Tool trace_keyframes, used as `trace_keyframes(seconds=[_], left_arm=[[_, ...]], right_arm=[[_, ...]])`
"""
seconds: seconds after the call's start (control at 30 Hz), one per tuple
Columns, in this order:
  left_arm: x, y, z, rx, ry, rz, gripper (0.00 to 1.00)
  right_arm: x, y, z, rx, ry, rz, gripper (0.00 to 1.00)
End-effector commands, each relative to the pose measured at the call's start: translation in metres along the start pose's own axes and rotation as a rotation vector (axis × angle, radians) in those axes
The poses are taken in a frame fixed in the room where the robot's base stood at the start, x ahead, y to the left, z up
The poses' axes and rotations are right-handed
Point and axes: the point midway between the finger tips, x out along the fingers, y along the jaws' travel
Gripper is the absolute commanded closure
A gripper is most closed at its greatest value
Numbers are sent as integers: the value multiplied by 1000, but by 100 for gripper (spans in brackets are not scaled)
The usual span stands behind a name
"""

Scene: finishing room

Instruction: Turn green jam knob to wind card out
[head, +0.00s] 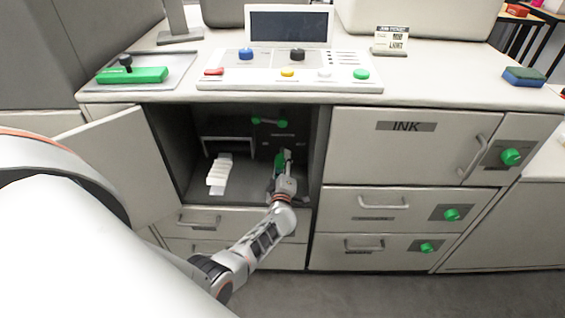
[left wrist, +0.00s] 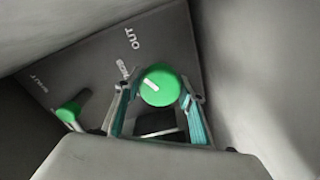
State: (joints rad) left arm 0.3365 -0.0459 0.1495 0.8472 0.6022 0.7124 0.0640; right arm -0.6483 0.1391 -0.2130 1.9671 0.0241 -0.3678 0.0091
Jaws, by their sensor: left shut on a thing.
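The green jam knob (left wrist: 159,86) is round with a white mark on its face. It sits on a dark panel (left wrist: 178,40) lettered "OUT" inside the open cabinet. In the head view the knob (head: 279,161) is partly hidden by my gripper. My left gripper (head: 285,160) reaches into the cabinet. In the left wrist view its fingers (left wrist: 157,100) are on either side of the knob, shut on it. A pale, stepped white thing (head: 219,172) lies on the cabinet floor at left; I cannot tell if it is the card. My right gripper is not in view.
The cabinet door (head: 118,165) stands open at left. A second green handle (left wrist: 69,111) is on the panel beside the knob. A green lever (head: 268,121) is higher at the back. The cabinet walls are close around my gripper. An INK door (head: 400,150) is shut at right.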

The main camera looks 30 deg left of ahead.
Motion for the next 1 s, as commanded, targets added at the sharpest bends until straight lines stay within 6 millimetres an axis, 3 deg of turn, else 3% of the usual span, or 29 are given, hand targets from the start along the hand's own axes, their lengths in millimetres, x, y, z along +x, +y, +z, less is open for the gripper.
trace_keyframes(seconds=[0.1, 0.13, 0.17, 0.67, 1.0], left_arm=[[-1, -1, 0, 2, -1, -1, 82], [-1, -1, 0, 2, -1, -1, 53], [0, -1, 0, 2, -1, -1, 45], [-8, -1, 1, -1, -1, 0, 44], [-68, -2, 1, -2, -2, -3, 44]], right_arm=[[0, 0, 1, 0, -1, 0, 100], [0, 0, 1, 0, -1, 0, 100], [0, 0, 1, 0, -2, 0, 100], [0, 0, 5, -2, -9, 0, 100], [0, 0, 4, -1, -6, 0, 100]])
